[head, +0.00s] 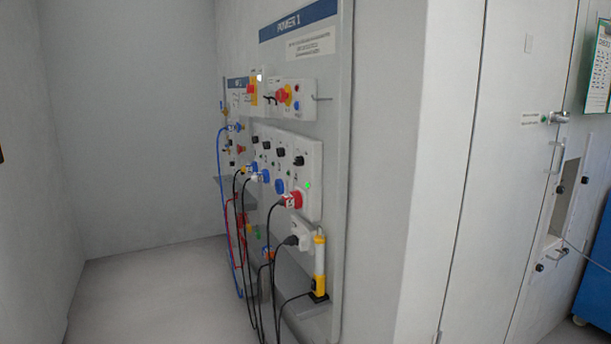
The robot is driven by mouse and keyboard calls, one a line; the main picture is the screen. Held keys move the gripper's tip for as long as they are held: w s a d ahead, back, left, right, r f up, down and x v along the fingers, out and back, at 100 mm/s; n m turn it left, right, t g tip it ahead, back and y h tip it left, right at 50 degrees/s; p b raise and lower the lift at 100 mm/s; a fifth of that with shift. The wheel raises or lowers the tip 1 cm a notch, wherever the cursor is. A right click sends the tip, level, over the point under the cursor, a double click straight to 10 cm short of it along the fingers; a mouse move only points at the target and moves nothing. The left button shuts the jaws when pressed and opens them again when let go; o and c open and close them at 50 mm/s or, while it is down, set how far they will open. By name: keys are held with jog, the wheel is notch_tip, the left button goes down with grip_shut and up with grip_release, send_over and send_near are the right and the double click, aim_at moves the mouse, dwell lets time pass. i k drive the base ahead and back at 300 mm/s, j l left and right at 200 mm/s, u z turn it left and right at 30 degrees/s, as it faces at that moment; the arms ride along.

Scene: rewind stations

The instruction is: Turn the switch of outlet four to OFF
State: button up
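A board headed "POWER 1" (289,28) stands on the wall at the middle, seen at a steep angle. It carries a row of grey outlet units with black rotary switches on top. The nearest, rightmost unit (313,165) has a black switch (299,160), a lit green lamp (308,185) and a red plug (292,200) in its socket. Further left are other black switches, one of them here (280,149). Outlet numbers and switch markings are too small to read, so I cannot tell which is outlet four. My gripper is not in view.
Black cables hang from the plugs to the floor. A white socket with a black plug (291,240) and a yellow-and-white device (319,266) sit low on the board. The floor at left (150,290) is clear. A door (500,170) is at right.

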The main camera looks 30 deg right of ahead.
aim_at(299, 162)
jog(key=i+l, duration=0.85)
jog(key=i, duration=0.25)
jog(key=l+z, duration=0.05)
